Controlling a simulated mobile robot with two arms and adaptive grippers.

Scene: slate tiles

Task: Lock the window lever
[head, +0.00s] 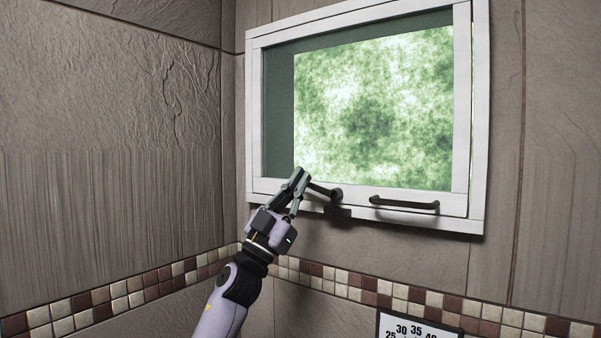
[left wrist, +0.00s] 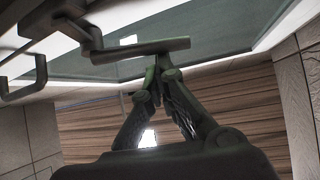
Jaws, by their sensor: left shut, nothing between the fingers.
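The window (head: 372,110) has a white frame and looks shut in the head view. Its dark lever (head: 324,191) is on the lower frame bar, pointing left from its pivot, roughly along the bar. The lever also shows in the left wrist view (left wrist: 140,50) as a long dark bar. My left gripper (head: 299,172) is shut and empty by the lever's free end. In the left wrist view its fingertips (left wrist: 158,73) overlap the lever near its middle to free end; whether they touch it I cannot tell. My right gripper is not in view.
A fixed dark handle (head: 404,204) is on the lower frame, right of the lever; it also shows in the left wrist view (left wrist: 25,78). A tiled side wall (head: 110,130) stands to the left. A white numbered sign (head: 415,327) is low on the wall.

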